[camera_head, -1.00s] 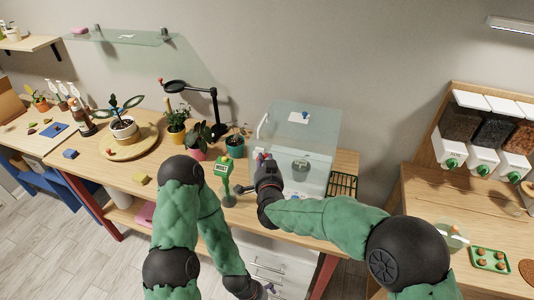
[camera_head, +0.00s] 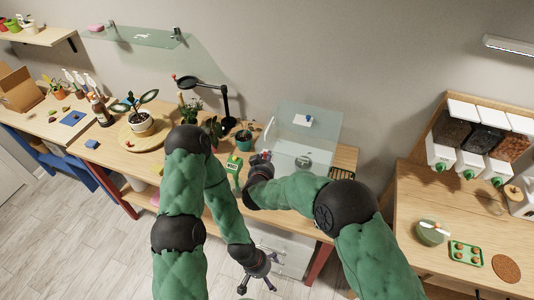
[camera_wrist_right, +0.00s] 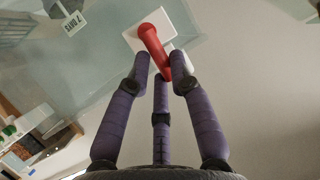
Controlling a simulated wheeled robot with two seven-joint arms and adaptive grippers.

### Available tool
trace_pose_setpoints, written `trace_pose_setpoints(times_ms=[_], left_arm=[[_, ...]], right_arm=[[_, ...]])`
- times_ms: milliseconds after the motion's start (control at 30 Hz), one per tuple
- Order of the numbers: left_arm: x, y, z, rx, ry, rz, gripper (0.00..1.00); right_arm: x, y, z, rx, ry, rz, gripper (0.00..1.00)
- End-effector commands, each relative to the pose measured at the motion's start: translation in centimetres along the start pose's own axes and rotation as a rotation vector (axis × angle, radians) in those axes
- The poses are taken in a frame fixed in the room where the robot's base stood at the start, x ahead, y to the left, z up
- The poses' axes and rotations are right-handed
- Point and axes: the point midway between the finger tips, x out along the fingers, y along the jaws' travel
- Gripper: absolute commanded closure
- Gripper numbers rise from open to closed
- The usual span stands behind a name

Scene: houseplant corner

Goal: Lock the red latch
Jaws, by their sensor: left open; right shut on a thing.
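The red latch (camera_wrist_right: 152,42) sits on a white plate (camera_wrist_right: 176,20) on the clear box wall in the right wrist view. My right gripper (camera_wrist_right: 160,72) is shut on the lower end of the latch. In the head view, my right gripper (camera_head: 262,157) is at the front left of the clear box (camera_head: 310,124), where it mostly hides the latch. My left gripper (camera_head: 258,274) is open and empty, hanging low in front of the bench and well apart from the box.
A green device (camera_head: 234,164) stands left of my right gripper. Potted plants, a magnifier lamp (camera_head: 226,100) and a round wooden board (camera_head: 128,139) occupy the bench farther left. A dark rack (camera_head: 342,174) lies right of the box. The floor at lower left is clear.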

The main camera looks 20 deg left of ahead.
Motion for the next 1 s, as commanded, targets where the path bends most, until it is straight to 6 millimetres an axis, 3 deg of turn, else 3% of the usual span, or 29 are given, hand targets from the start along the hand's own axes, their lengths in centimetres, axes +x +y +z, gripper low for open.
trace_pose_setpoints(times_ms=[200,700,733,800,1000], left_arm=[[-1.07,0.38,0.05,0.0,0.0,0.0,0.01],[-1.17,0.42,0.06,0.0,0.0,0.0,0.01],[-1.18,0.42,0.06,0.0,0.0,0.0,0.01],[-1.18,0.42,0.05,0.0,0.0,0.0,0.01],[-1.18,0.42,0.05,0.0,0.0,0.0,0.01]], right_arm=[[-0.01,-0.22,-0.04,-0.042,-0.01,0.017,1.0],[0.04,-0.26,0.09,-0.055,-0.012,0.021,1.0],[0.04,-0.26,0.09,-0.055,-0.012,0.021,0.7],[0.04,-0.26,0.08,-0.054,-0.012,0.021,0.54],[0.04,-0.25,0.01,-0.053,-0.011,0.021,0.54]])
